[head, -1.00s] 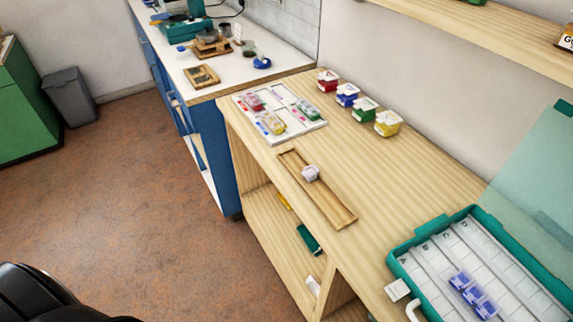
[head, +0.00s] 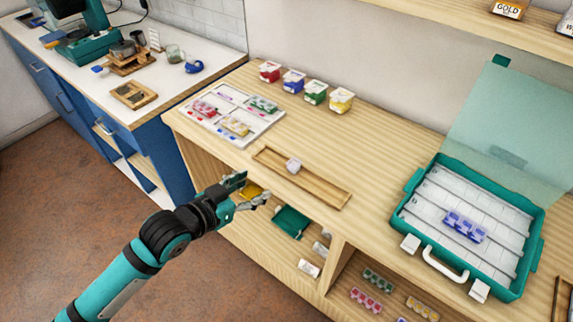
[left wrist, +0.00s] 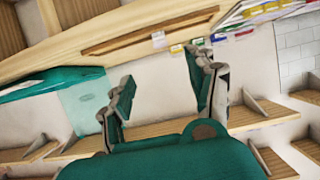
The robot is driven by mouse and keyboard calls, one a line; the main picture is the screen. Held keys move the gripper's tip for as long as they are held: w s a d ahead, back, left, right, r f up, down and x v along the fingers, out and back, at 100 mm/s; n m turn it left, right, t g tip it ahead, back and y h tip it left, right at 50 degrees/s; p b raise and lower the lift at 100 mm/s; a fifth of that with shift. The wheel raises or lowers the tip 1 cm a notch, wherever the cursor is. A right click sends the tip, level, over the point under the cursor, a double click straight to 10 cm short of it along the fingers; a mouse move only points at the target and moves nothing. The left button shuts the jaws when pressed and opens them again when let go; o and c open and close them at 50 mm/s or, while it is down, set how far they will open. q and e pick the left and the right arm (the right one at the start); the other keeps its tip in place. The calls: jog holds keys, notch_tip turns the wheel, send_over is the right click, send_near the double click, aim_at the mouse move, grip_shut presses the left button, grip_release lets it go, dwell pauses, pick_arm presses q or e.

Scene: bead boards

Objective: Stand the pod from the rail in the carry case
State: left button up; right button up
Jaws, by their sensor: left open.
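A small whitish pod (head: 293,165) sits in the wooden rail (head: 325,190) on the bench top. It also shows in the left wrist view as a pale block (left wrist: 158,40) at the rail (left wrist: 130,36). The teal carry case (head: 405,212) stands open at the right of the bench. Blue-purple pods (head: 465,227) stand together in one of its lanes. My left gripper (head: 252,190) is open and empty, in front of the bench edge, to the left of and nearer than the pod. It also shows open in the left wrist view (left wrist: 165,85). My right gripper is not in view.
A white sorting board (head: 262,128) with several coloured pods lies at the bench's left end. Red, blue, green and yellow tubs (head: 341,100) stand along the back. Shelves under the bench hold more pods (head: 366,300). The bench between rail and case is clear.

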pick_arm(q)
jog(key=p, duration=0.1)
send_near(293, 164)
jog(key=x, duration=0.3)
jog(key=shift+w+f, duration=0.15)
jog(key=shift+f, duration=0.05)
jog(key=shift+w+d+f, duration=0.2)
jog(key=shift+w+d, duration=0.15)
jog(key=p+x, duration=0.1)
jog(key=x, duration=0.3)
jog(key=shift+r+p, duration=0.15)
jog(key=shift+p, duration=0.15)
jog(key=shift+w+d+f, duration=0.25)
jog(key=shift+w+f, duration=0.05)
jog(key=shift+w, duration=0.2)
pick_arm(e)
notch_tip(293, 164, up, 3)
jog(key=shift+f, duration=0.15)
pick_arm(q)
jog(key=shift+c, duration=0.2)
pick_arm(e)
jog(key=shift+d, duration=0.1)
pick_arm(q)
jog(key=c, duration=1)
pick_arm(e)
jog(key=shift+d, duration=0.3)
pick_arm(q)
jog(key=shift+r, duration=0.1)
